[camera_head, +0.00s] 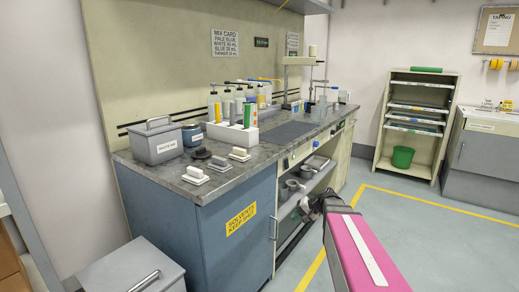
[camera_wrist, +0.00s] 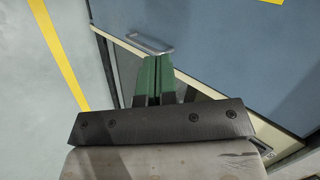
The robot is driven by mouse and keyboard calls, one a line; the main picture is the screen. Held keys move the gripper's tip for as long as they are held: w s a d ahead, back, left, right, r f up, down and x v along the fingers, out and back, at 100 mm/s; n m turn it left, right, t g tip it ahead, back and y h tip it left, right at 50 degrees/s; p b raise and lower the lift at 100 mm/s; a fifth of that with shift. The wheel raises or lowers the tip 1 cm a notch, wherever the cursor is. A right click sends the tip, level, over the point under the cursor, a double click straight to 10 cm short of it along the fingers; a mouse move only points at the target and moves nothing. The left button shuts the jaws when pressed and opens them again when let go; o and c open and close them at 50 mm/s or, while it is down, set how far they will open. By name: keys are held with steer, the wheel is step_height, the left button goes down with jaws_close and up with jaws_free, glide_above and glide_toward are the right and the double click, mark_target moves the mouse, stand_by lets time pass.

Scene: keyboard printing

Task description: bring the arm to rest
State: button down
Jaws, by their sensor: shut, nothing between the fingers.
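My gripper (camera_wrist: 153,80) shows in the wrist view as two green fingers side by side, closed together with nothing between them. Behind the fingers in that view is the blue cabinet (camera_wrist: 235,55) with a metal handle (camera_wrist: 148,44); I cannot tell whether the fingertips touch it. In the head view my arm, with a pink and white link, reaches in from the lower right. Its dark end is beside the front of the bench, and the fingers cannot be made out there.
The bench top (camera_head: 232,177) holds a grey lidded bin (camera_head: 157,145), stamps, bottles and a white rack (camera_head: 232,134). Open shelves (camera_head: 290,208) with cups lie below. A shelf unit (camera_head: 414,115) with a green bucket (camera_head: 403,157) stands behind. Grey floor (camera_head: 400,215) with yellow lines is clear to the right.

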steer(key=s+d+f+n+g+h, duration=0.1)
steer(key=s+f+h, duration=0.2)
steer(key=s, duration=0.4)
steer(key=s+d+f+n+g+h, duration=0.1)
steer(key=s+f+h, duration=0.3)
steer(key=s, duration=0.4)
steer(key=shift+d+f+n+g+h, duration=0.25)
steer(key=shift+n+g+h, duration=0.4)
steer(key=shift+h, duration=0.25)
